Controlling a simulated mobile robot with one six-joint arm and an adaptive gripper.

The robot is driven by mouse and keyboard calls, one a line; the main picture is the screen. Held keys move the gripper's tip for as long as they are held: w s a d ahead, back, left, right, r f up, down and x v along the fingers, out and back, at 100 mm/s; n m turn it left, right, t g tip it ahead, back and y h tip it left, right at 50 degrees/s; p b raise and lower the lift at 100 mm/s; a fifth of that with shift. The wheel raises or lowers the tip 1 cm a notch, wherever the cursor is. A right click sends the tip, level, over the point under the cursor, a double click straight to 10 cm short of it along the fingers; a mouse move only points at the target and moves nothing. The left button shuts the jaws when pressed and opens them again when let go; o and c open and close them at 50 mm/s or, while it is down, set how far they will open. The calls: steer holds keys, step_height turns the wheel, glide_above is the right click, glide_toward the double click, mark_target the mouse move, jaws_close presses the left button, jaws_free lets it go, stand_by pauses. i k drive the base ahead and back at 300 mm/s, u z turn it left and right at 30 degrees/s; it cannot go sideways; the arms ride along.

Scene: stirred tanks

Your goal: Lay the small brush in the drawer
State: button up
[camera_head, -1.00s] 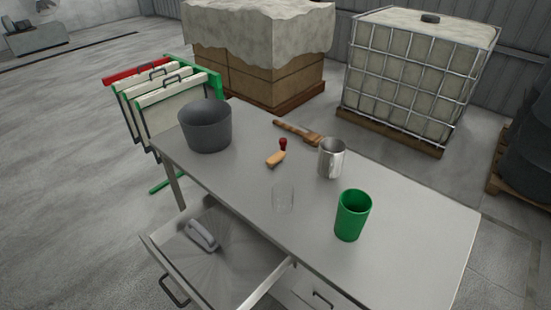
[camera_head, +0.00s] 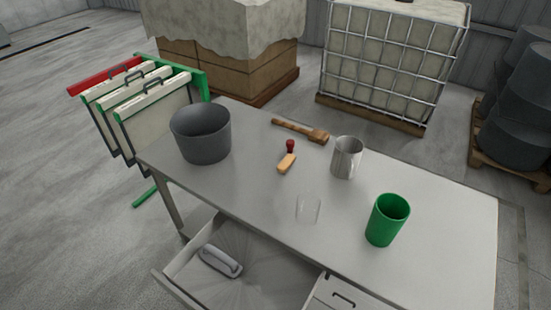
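A long wooden-handled brush (camera_head: 301,131) lies near the back edge of the grey table. A shorter piece with a light wooden body (camera_head: 287,163) lies in front of it, with a small dark red knob (camera_head: 290,146) at its far end. I cannot tell for sure which of these is the small brush. The drawer (camera_head: 262,266) under the table's front left is pulled open. A grey handled object (camera_head: 221,261) lies inside its left part. The rest of the visible drawer floor looks bare. My gripper is not in view.
On the table (camera_head: 445,205) stand a dark grey pot (camera_head: 201,134), a metal mug (camera_head: 347,158), a clear glass (camera_head: 308,209) and a green cup (camera_head: 388,220). A rack of framed panels (camera_head: 150,105) stands left.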

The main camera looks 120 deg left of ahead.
mark_target(253, 286)
steer(key=u, duration=0.05)
steer(key=k, duration=1.7)
steer(key=z, duration=1)
steer(key=k, duration=0.1)
steer(key=u, duration=2.95)
steer(key=i, duration=0.45)
